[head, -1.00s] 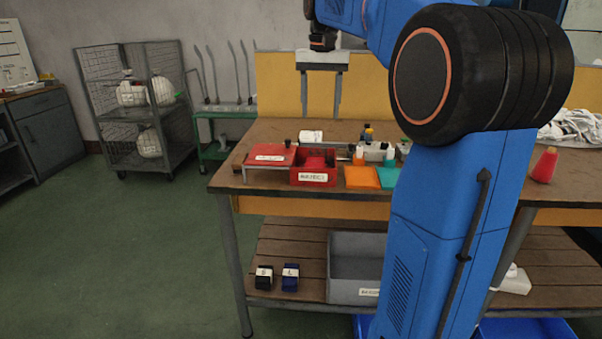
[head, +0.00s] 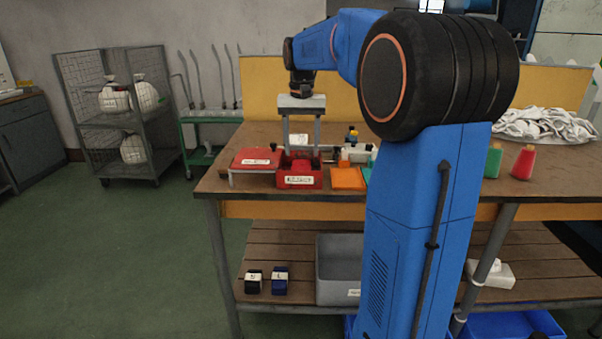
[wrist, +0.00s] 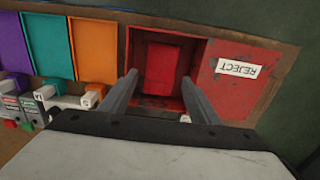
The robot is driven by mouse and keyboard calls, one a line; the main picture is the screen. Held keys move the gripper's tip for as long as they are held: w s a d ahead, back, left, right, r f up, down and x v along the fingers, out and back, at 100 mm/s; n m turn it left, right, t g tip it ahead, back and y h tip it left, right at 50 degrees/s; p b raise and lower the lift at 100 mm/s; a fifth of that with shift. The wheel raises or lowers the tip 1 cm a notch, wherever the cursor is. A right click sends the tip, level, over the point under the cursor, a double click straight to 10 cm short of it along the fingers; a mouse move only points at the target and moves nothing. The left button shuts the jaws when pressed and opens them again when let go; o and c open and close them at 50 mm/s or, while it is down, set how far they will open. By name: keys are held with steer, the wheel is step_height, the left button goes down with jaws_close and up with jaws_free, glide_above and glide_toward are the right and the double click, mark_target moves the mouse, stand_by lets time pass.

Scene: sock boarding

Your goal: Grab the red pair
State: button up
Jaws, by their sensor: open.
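A red folded bundle, which looks like the red pair (wrist: 163,72), lies inside an open red box in the wrist view. The red box (head: 299,181), with a white label on its front, stands near the table's front edge in the head view. My gripper (head: 301,148) points down over this box. In the wrist view my gripper (wrist: 160,80) is open and empty, with one finger on each side of the bundle's near part. The exact height of the fingertips above the bundle is hard to tell.
A red panel marked REJECT (wrist: 225,90) adjoins the box; it also shows in the head view (head: 255,157). Orange (wrist: 94,50), teal (wrist: 49,45) and purple (wrist: 13,48) panels lie on the other side. Small bottles (head: 358,153) stand behind.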

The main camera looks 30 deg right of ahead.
mark_target(301, 167)
steer(key=shift+f, duration=2.9)
steer(key=c, duration=0.8)
